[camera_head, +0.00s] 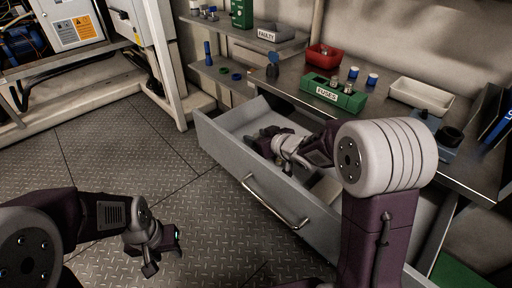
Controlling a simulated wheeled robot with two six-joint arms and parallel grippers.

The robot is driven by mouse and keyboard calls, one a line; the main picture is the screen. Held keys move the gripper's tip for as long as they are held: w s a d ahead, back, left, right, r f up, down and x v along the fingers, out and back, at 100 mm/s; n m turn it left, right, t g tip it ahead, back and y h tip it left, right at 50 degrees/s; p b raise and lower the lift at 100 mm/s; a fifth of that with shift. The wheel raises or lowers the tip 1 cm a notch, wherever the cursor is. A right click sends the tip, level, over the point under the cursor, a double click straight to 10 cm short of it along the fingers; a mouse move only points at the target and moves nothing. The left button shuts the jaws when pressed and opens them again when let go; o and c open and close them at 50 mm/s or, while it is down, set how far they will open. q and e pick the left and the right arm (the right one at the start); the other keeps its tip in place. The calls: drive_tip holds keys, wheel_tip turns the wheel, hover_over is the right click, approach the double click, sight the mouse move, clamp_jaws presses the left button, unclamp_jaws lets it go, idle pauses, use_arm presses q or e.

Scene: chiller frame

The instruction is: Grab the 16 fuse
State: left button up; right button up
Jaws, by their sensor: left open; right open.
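A green holder labelled FUSES (322,93) stands on the metal bench, with a few small fuses (352,74) upright in it. Their ratings are too small to read, so I cannot tell which is the 16 fuse. My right gripper (266,143) is open and reaches into the open grey drawer (222,142) below the bench. Small items near its fingers are partly hidden by the gripper and too unclear to name. My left gripper (164,252) is open and empty above the floor at the lower left, well away from the drawer.
A red bin (322,57), blue-capped cylinders (372,79) and a white tray (421,97) are on the bench. A grey tray labelled FAULTY (284,36) sits further back. The drawer's handle (274,204) sticks out. Metal floor (110,150) at left is clear.

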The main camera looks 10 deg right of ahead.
sight(256, 135)
drive_tip(key=shift+w+a+f, duration=0.15)
drive_tip(key=shift+w+f, duration=0.1)
drive_tip(key=shift+w, duration=0.15)
drive_tip(key=shift+r, duration=0.1)
clamp_jaws()
drive_tip(key=shift+r+p, duration=0.3)
wheel_tip(256, 135, up, 5)
drive_tip(key=p, duration=0.4)
drive_tip(key=s+d+r+p, duration=0.5)
drive_tip(key=s+d+p, duration=0.1)
drive_tip(key=s+d, duration=0.2)
drive_tip(key=shift+d+r+p, duration=0.25)
drive_tip(key=shift+d+p, duration=0.05)
drive_tip(key=shift+d, duration=0.05)
